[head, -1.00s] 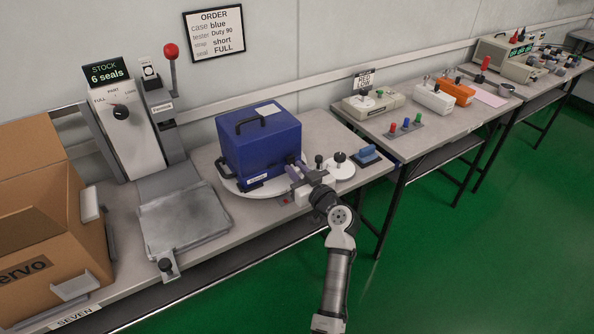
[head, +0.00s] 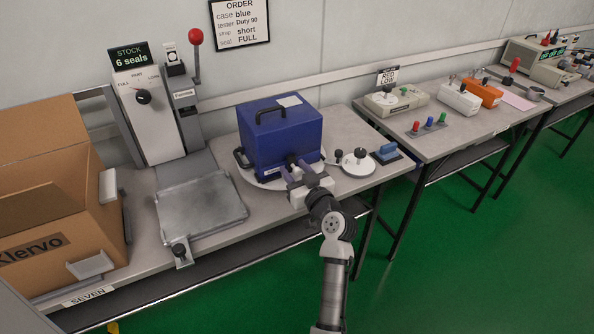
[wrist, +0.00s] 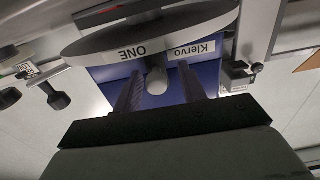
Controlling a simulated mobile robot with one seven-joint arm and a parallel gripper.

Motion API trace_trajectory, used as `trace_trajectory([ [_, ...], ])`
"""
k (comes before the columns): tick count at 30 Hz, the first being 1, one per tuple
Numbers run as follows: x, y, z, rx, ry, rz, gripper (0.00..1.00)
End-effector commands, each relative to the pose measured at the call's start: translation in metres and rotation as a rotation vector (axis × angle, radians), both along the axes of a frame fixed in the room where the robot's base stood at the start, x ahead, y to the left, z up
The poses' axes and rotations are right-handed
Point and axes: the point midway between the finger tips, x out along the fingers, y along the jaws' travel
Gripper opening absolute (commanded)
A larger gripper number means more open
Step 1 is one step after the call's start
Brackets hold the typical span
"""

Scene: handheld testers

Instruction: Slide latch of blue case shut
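The blue case (head: 275,135) stands closed on a round white turntable (head: 245,180), with a dark carry handle on its top. My gripper (head: 294,172) is at the lower front of the case. In the wrist view the case's blue face (wrist: 208,75) lies behind my two dark fingers (wrist: 158,90). The fingers are apart, one on each side of a pale rounded knob (wrist: 156,80), which may be the latch. I cannot tell whether either finger touches it. The latch is not clear in the head view, where my gripper partly covers that area.
A small white disc with a black knob (head: 358,160) and a blue-handled block (head: 387,153) stand right of the case. A metal tray (head: 200,208) and a lever press (head: 150,115) are to the left, beyond them an open carton (head: 50,190).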

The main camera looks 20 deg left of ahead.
Motion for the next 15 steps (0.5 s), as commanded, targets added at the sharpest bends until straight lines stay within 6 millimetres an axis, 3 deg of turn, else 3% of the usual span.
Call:
trace_trajectory([
  [8, -0.002, -0.005, -0.001, -0.001, -0.001, -0.004, 0.41],
  [15, -0.027, -0.039, -0.004, -0.001, -0.001, -0.007, 0.41],
])
